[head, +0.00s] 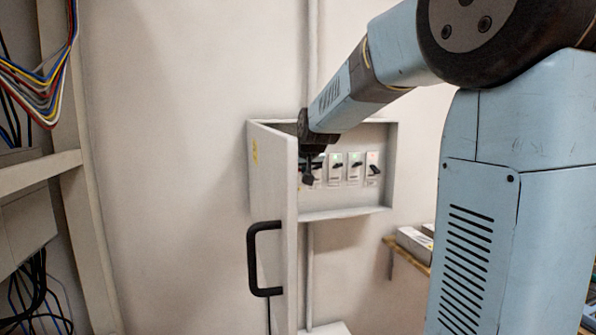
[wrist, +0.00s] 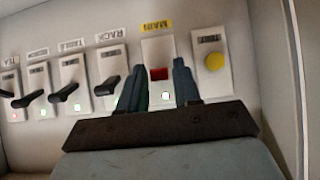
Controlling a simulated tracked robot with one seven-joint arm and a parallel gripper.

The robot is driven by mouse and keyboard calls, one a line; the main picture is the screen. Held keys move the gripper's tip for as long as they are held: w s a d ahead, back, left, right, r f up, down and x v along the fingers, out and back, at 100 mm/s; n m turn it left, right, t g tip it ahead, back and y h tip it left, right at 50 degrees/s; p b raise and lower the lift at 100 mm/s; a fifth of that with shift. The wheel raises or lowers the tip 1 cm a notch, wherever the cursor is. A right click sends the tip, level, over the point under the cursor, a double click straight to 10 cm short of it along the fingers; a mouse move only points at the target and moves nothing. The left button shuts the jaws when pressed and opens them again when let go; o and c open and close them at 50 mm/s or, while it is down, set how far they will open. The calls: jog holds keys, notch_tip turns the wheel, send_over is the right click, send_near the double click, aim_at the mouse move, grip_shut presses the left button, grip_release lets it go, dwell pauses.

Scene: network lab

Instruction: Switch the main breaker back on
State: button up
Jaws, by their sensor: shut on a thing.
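The main breaker (wrist: 152,49) has a yellow label and a red lever (wrist: 158,74); a green light shows between my fingers in the wrist view. My gripper (wrist: 161,70) has one dark finger on each side of the red lever and is shut on it. In the head view my gripper (head: 309,178) reaches into the open breaker box (head: 345,213). There it hides the main breaker.
A row of breakers with black levers (wrist: 69,92) sits beside the main one. A yellow round button (wrist: 213,62) is on its other side. The box door (head: 274,200) with a black handle (head: 252,259) stands open at the left. A shelf (head: 408,253) is below right.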

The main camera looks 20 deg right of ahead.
jog(key=shift+w+r+g, duration=0.3)
jog(key=shift+r+g, duration=0.25)
jog(key=shift+g, duration=0.85)
jog(key=o, duration=0.8)
jog(key=v, duration=1.3)
jog(key=shift+s+r, duration=0.2)
